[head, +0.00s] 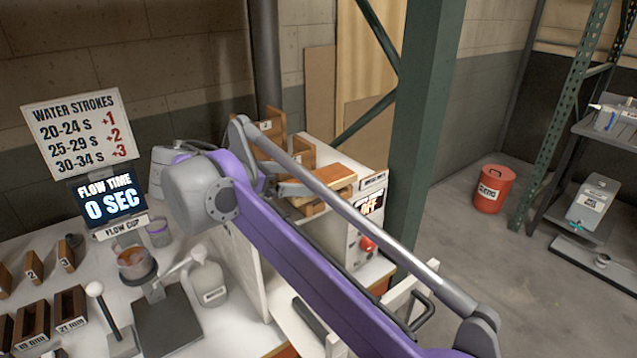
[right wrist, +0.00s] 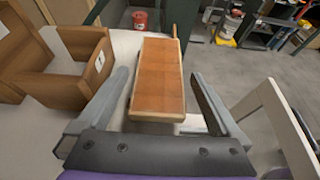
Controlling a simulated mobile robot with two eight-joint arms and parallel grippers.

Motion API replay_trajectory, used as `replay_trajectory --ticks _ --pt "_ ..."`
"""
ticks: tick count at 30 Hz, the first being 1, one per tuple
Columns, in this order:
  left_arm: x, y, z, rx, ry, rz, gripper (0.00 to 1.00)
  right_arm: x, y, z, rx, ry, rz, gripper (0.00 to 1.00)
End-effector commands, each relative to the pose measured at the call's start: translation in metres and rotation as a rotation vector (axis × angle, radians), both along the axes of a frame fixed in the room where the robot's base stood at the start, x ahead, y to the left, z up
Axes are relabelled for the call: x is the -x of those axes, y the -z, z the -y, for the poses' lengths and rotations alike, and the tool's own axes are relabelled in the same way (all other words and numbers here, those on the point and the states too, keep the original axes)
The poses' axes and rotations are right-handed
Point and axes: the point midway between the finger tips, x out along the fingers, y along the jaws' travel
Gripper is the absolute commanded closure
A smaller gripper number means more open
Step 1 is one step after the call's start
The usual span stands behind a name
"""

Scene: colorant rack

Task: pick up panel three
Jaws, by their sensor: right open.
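A flat wooden panel (right wrist: 158,78) with an orange-brown face lies between the fingers of my right gripper (right wrist: 160,88) in the right wrist view. The fingers are open, one along each side, with a gap on both sides. No number is readable on this panel, so I cannot tell whether it is panel three. In the head view the panel (head: 328,184) shows beyond my purple arm, beside my grey right gripper (head: 294,190), which is partly hidden. My left gripper is in neither view.
A wooden box with a small label (right wrist: 84,66) stands left of the panel. A white machine (head: 362,222) reading OFF has a red knob. At left are a flow cup (head: 134,262), numbered wooden blocks (head: 66,253) and a sign (head: 80,130). A green post (head: 428,110) rises behind.

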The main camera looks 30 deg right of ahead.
Motion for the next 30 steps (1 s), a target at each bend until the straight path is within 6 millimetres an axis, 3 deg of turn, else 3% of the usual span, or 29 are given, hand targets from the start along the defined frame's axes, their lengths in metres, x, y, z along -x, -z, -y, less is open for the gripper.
replay_trajectory --ticks 6,14,17,27,30 --pt "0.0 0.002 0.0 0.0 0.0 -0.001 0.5 -0.002 0.011 0.027 0.0 0.002 -0.001 0.0" --pt "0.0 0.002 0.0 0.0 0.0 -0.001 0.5 -0.003 0.012 0.029 0.0 0.0 0.0 0.0" --pt "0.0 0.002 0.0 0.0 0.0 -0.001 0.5 -0.003 0.012 0.029 0.0 0.0 0.0 0.14" --pt "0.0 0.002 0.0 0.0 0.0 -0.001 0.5 -0.002 0.012 0.029 0.0 0.0 0.0 0.76" --pt "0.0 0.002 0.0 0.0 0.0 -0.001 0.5 -0.002 0.011 0.029 0.0 0.0 0.0 0.79"
